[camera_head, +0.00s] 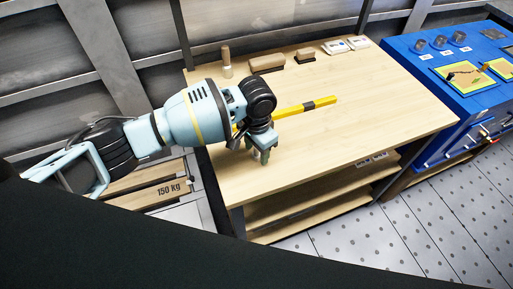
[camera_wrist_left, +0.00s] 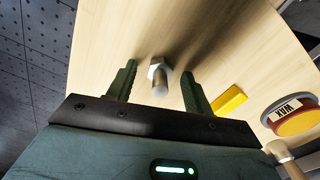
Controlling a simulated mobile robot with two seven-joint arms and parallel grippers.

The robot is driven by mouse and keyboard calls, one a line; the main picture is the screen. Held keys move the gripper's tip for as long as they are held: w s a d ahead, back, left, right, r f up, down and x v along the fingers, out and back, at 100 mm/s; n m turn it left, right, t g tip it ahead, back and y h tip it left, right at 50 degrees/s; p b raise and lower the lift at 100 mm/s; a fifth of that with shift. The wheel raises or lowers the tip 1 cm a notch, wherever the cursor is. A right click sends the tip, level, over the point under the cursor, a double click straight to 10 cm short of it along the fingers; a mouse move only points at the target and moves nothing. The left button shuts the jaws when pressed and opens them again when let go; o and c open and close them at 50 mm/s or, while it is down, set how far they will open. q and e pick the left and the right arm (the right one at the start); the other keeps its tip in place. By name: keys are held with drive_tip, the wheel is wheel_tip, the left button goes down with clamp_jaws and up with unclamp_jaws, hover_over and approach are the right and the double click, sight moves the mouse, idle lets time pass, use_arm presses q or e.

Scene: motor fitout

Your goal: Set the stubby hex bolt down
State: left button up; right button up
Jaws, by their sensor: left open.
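The stubby hex bolt (camera_wrist_left: 159,77) is a grey metal bolt standing on the light wooden tabletop, hex head down and shank pointing toward the wrist camera. My left gripper (camera_wrist_left: 159,85) is open, with one finger on each side of the bolt and a visible gap to each. In the head view my left gripper (camera_head: 260,157) points down at the near left part of the workbench (camera_head: 370,115); the bolt is hard to make out there between the fingers. My right gripper does not show.
A yellow bar with a black band (camera_head: 306,107) lies just beyond the gripper. A round WAX tin (camera_wrist_left: 292,116) shows in the wrist view. A blue console (camera_head: 455,85) is at right. The bench's right half is clear.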

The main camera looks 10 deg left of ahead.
use_arm(q)
wheel_tip(320, 180, up, 12)
drive_tip(key=p, duration=0.1)
drive_tip(key=shift+r, duration=0.2)
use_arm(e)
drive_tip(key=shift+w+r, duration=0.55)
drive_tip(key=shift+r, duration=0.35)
use_arm(q)
drive_tip(key=shift+f, duration=0.1)
